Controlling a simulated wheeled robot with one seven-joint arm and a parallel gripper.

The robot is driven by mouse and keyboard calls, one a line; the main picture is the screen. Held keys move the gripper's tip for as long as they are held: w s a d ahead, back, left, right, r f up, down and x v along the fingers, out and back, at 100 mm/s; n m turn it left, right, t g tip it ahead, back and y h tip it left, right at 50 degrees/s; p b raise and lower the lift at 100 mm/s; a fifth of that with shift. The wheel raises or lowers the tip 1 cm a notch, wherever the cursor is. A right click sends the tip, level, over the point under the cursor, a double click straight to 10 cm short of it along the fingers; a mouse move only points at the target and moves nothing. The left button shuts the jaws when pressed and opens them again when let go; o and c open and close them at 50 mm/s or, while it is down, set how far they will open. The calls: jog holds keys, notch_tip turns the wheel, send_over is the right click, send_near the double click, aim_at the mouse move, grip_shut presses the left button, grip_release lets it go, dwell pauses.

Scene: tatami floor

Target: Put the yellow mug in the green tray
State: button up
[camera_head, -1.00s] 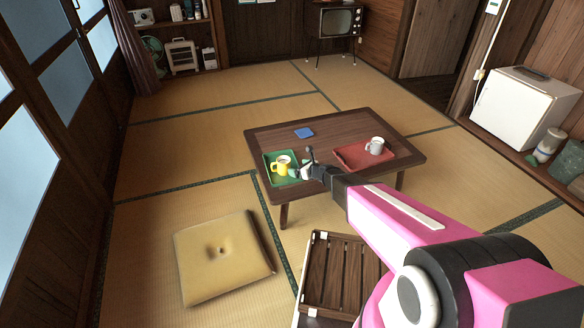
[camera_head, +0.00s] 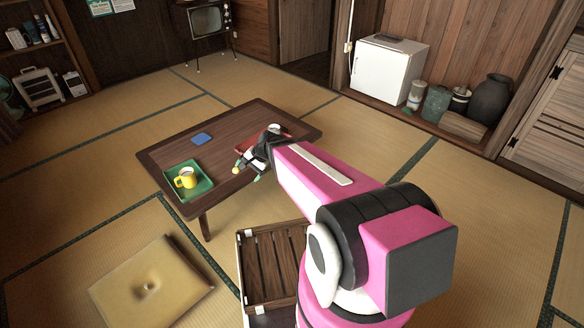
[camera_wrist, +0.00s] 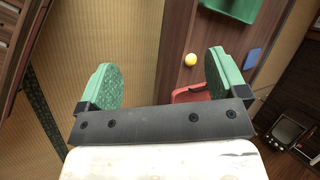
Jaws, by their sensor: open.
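The yellow mug (camera_head: 185,178) stands upright inside the green tray (camera_head: 170,190), at the table's left front corner in the head view. My gripper (camera_head: 247,168) is apart from the mug, to its right, by the table's front edge. In the wrist view my gripper (camera_wrist: 162,80) is open, with nothing between its green fingertips. A piece of the green tray (camera_wrist: 235,8) shows at the top of the wrist view; the mug does not show there.
The low wooden table (camera_head: 225,135) also bears a red tray (camera_head: 288,132) with a white mug (camera_head: 273,128), partly behind my arm, and a blue square (camera_head: 201,139). A small yellow ball (camera_wrist: 191,60) lies near my gripper. A slatted crate (camera_head: 272,265) and cushion (camera_head: 150,285) are in front.

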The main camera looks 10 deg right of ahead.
jog(key=s+d+r+n+g+h, duration=0.1)
jog(key=s+d+r+n+h, duration=0.1)
jog(key=d, duration=0.6)
jog(key=s+d+r+n+h, duration=0.3)
jog(key=s+d+n+h, duration=0.1)
jog(key=d, duration=0.4)
jog(key=shift+s+d+r+n+g, duration=0.15)
jog(key=shift+s+r+n+g, duration=0.3)
jog(key=shift+s, duration=0.7)
